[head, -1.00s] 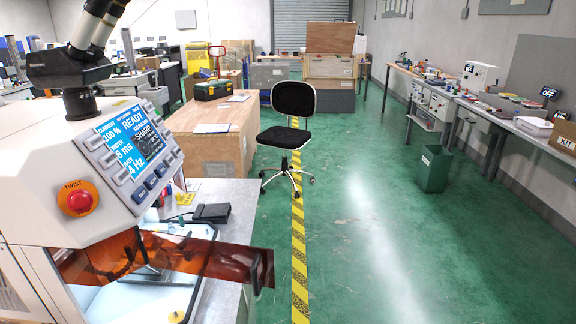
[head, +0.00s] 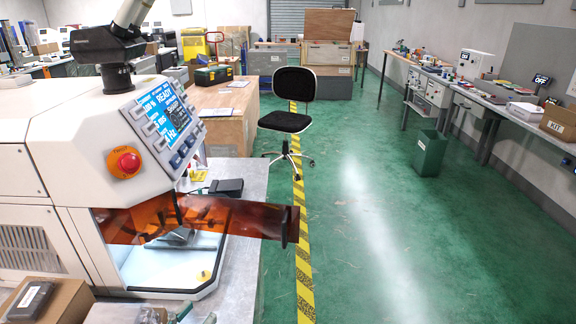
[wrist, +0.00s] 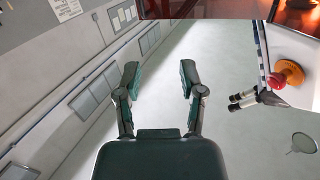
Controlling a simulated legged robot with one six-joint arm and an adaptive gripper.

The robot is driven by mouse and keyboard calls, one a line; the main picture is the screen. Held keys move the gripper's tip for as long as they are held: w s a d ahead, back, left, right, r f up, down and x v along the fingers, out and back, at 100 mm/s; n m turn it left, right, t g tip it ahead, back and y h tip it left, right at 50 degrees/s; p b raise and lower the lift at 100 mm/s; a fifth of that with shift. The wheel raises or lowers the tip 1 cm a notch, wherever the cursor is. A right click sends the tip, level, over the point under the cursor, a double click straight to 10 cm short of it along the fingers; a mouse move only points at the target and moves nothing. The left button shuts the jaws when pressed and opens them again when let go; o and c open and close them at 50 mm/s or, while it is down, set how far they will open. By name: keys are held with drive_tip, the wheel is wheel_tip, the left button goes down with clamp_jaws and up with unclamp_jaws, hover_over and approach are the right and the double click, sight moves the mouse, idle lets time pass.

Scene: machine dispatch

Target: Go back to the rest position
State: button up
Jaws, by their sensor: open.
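My gripper (wrist: 160,85) shows in the wrist view with its two dark green fingers spread apart and nothing between them. It is open and empty, with a pale grey wall or ceiling surface behind it.
A white machine (head: 60,150) with a lit screen (head: 166,115) and an orange shield (head: 215,217) fills the left. A black chair (head: 292,97) stands by the yellow-black floor line (head: 303,265). Workbenches line the right wall.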

drive_tip(key=w+d+r+n+y, duration=0.1)
drive_tip(key=w+r+y, duration=0.25)
drive_tip(key=w, duration=0.25)
drive_tip(key=w+d+r+y, duration=0.1)
drive_tip(key=w+r+y, duration=0.1)
drive_tip(key=w+y, duration=0.25)
drive_tip(key=w+d+r+n+g+y, duration=0.2)
drive_tip(key=d+r+n+y, duration=0.15)
drive_tip(key=d, duration=0.25)
drive_tip(key=s+d+f+g+h, duration=0.2)
drive_tip(key=s+d+f+g, duration=0.1)
drive_tip(key=s+d, duration=0.5)
drive_tip(key=s+d+f+g+h, duration=0.2)
drive_tip(key=s+d+f+g, duration=0.2)
drive_tip(key=s+d, duration=0.4)
drive_tip(key=d+n+g, duration=0.1)
drive_tip(key=d, duration=0.6)
drive_tip(key=shift+f, duration=0.15)
drive_tip(key=shift+h, duration=0.25)
